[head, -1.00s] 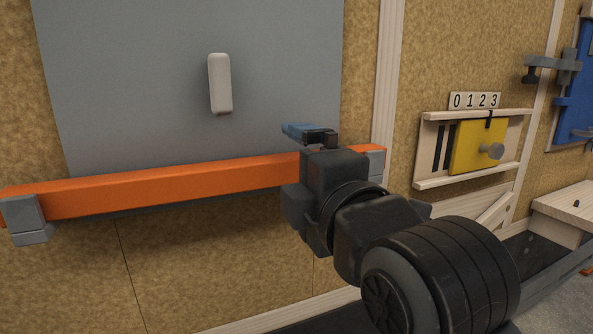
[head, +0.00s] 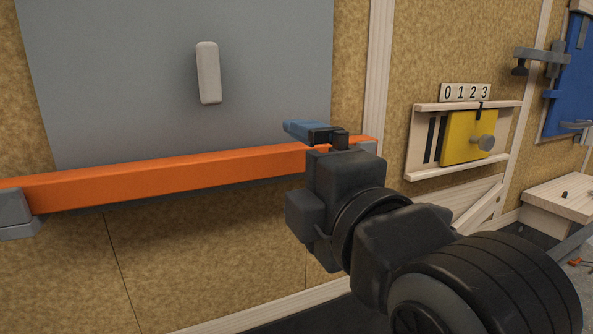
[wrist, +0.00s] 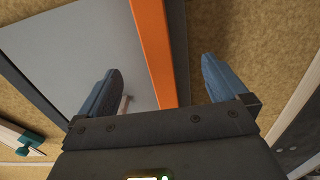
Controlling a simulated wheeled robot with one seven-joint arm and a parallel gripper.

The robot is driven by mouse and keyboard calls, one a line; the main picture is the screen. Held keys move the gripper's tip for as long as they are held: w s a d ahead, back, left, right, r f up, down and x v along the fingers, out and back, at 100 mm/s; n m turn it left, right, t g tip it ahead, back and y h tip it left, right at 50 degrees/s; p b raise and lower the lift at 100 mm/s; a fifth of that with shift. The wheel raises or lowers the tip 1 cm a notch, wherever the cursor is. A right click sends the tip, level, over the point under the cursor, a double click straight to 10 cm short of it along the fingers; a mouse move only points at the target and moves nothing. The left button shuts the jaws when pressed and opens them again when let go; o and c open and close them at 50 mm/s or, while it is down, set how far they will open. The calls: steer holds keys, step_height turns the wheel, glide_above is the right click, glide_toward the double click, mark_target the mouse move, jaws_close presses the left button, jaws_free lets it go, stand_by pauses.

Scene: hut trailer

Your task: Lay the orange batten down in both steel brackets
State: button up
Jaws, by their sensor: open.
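The orange batten (head: 170,178) lies level along the wall. Its left end sits in the left steel bracket (head: 14,206). Its right end reaches the right steel bracket (head: 368,148), which my gripper and arm partly cover, so the seating there is hard to see. My gripper (wrist: 162,66) is open near the batten's right end. In the wrist view the batten (wrist: 152,45) runs between the two blue fingers, with a gap on either side. In the head view only one blue finger shows clearly, just above the batten's top edge.
A grey panel (head: 120,80) with a white handle-like block (head: 208,72) is behind and above the batten. To the right are a yellow sliding plate (head: 460,150) under a number strip (head: 466,92), a blue board (head: 575,75) and a wooden bench (head: 560,200).

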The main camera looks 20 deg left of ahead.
steer(key=v, duration=0.7)
steer(key=shift+b, duration=0.4)
steer(key=s+d+f+m+t+h, duration=0.2)
steer(key=s+d+f+m+h, duration=0.15)
steer(key=d+f+m, duration=0.65)
steer(key=s+d+f+m+t+h, duration=0.25)
steer(key=d+f+m+h, duration=0.25)
steer(key=d+f+m, duration=0.5)
steer(key=s+d+f+m+h, duration=0.2)
steer(key=s+d+f+m, duration=0.2)
steer(key=s, duration=0.7)
steer(key=s+d+f+m+g+h, duration=0.1)
steer(key=s+d+f+m+h, duration=0.2)
steer(key=s+d, duration=0.4)
steer(key=s+f, duration=0.1)
steer(key=s, duration=0.4)
steer(key=shift+s+d+m, duration=0.25)
steer(key=shift+s+m, duration=0.05)
steer(key=shift+m, duration=0.1)
